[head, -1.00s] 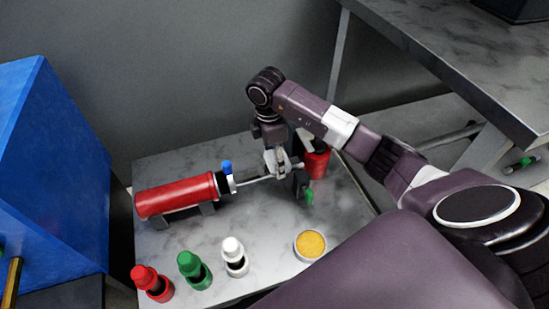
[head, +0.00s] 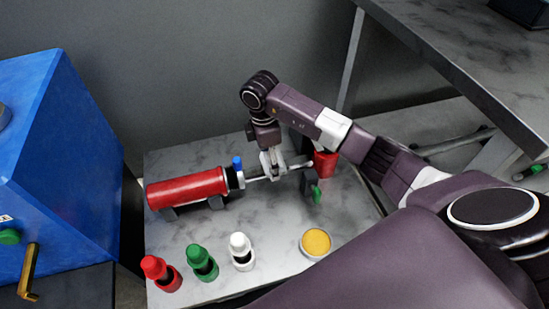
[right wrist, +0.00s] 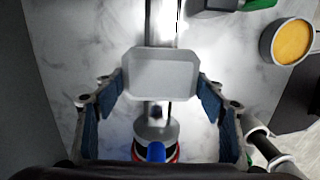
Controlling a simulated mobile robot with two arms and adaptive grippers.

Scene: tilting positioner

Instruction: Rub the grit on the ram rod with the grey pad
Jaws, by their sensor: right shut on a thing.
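The red ram cylinder (head: 187,188) lies on its side on the bench, and its thin bright ram rod (head: 292,167) runs right from a collar with a blue knob (head: 238,162). My right gripper (head: 268,168) is over the rod near the collar. In the right wrist view its fingers are shut on the grey pad (right wrist: 160,76), a pale block with cut corners. The pad lies across the line of the rod (right wrist: 163,22) and hides part of it; I cannot tell whether they touch. I cannot make out grit clearly. My left gripper is not in view.
Red (head: 160,272), green (head: 202,262) and white (head: 241,250) bottles stand along the bench's front. A tin with yellow contents (head: 316,242) is right of them. A dark support with a green handle (head: 316,193) and a red container (head: 325,164) stand near the rod's right end.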

